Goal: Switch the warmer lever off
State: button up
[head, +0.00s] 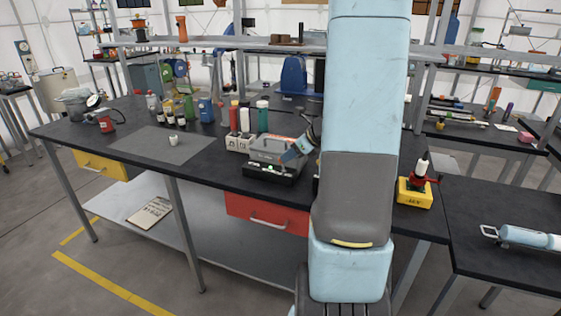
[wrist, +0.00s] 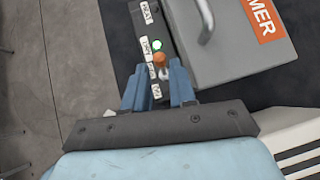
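The warmer (head: 272,150) is a grey box with a handle on the black bench. Its black control strip (head: 262,171) runs along the front, with a lit green light (wrist: 157,45). In the wrist view the warmer's grey lid (wrist: 240,60) carries an orange label. The lever (wrist: 160,62) has an orange knob and stands by the light, beside white position labels whose text is hard to read. My gripper (wrist: 158,85) is open, with blue fingers on either side of the lever and gaps visible.
Red, white and green bottles (head: 246,119) stand behind the warmer. A yellow box with a red-handled device (head: 415,192) stands to the right. A red drawer (head: 266,214) is below.

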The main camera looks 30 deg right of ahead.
aim_at(282, 164)
jog(key=shift+x, duration=2.55)
grip_shut()
